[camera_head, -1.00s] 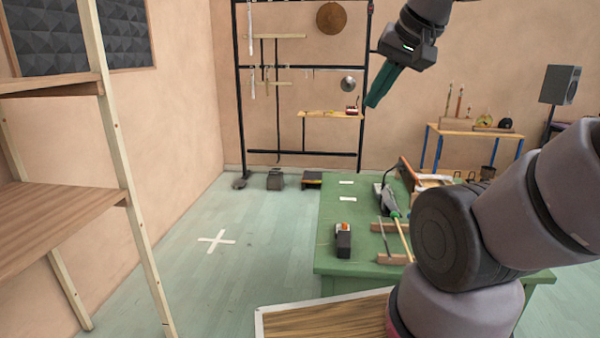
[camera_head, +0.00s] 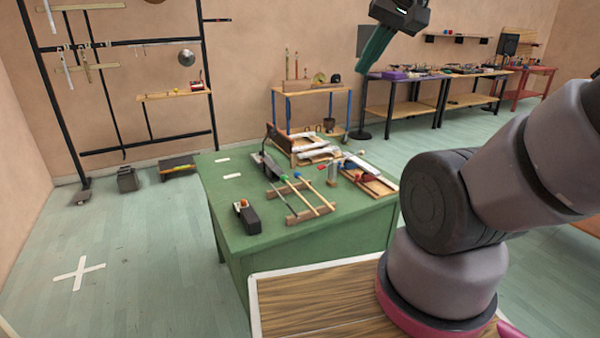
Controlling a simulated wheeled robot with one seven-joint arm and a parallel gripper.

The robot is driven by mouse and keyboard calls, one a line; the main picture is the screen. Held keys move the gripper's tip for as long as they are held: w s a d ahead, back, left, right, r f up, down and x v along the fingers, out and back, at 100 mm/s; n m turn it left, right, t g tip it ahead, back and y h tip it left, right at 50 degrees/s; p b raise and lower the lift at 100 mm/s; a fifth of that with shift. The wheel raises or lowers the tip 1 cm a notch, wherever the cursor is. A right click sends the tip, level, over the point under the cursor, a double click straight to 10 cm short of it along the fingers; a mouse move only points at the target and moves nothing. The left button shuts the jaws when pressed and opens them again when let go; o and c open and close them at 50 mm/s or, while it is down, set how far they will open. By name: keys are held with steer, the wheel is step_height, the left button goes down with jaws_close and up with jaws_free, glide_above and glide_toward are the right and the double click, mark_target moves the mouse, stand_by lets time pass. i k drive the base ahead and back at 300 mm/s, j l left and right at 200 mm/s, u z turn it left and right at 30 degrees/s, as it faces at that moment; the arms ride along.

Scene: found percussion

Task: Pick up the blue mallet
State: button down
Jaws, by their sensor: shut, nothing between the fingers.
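A mallet with a small blue head (camera_head: 297,175) lies on a low wooden rack (camera_head: 306,215) on the green table (camera_head: 240,248). Its pale handle slopes down to the right. A green-headed mallet (camera_head: 284,178) lies beside it on the left. My gripper (camera_head: 363,68) is high in the upper right of the view, well above and apart from the table. Its teal fingers are shut and empty and point down to the left.
A black box with an orange part (camera_head: 246,217) stands near the table's left edge. Wooden trays and small parts (camera_head: 315,150) crowd its back and right. A wall rack (camera_head: 130,43) and workbenches (camera_head: 440,90) stand behind.

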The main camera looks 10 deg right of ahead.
mark_target(298, 174)
steer(key=i+j+z, duration=0.25)
steer(key=j, duration=0.4)
steer(key=i+j+z, duration=0.1)
steer(key=j+z, duration=0.15)
steer(key=j, duration=0.45)
steer(key=j+z, duration=0.25)
steer(key=j, duration=0.45)
steer(key=i, duration=0.05)
